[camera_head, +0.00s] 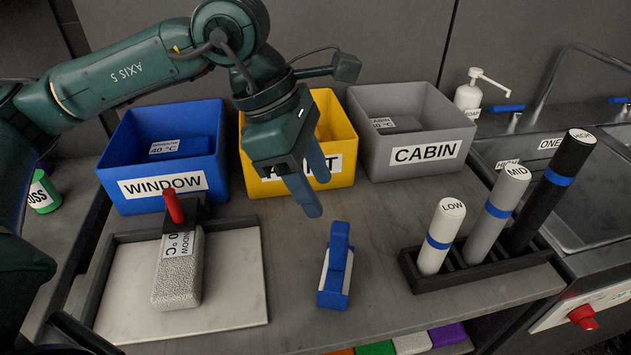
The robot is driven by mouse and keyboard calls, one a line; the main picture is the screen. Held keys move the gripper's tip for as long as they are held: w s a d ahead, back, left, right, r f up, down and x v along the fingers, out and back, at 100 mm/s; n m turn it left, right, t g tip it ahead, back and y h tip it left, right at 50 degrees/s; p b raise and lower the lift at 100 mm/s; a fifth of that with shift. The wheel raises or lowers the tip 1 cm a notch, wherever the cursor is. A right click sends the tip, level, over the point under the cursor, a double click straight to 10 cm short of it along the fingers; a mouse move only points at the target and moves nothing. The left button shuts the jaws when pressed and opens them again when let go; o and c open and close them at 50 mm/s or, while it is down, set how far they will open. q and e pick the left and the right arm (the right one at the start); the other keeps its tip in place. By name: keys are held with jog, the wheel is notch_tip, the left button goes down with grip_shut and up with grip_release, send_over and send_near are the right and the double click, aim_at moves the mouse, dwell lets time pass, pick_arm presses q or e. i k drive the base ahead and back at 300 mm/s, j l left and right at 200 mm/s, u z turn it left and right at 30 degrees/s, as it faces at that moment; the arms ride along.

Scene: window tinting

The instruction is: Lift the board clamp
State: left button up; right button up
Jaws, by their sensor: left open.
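The board clamp (173,207), a dark bracket with a red upright handle, sits at the back edge of a pale board (235,270) on the left of the worktop. A grey textured cloth block (178,275) with a "WINDOW 40 °C" label lies on the board just in front of the clamp, its far end by the bracket. My left gripper (314,196) has blue fingers and is open and empty. It hangs in front of the yellow bin, above the worktop and well right of the clamp. My right gripper is not in view.
Blue WINDOW (163,189), yellow (343,165) and grey CABIN (418,155) bins line the back. A black rack (485,270) holds LOW, MID and HIGH bottles at right. A sink and soap pump (468,95) lie beyond.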

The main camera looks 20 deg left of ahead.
aim_at(181, 214)
jog(key=k, duration=1)
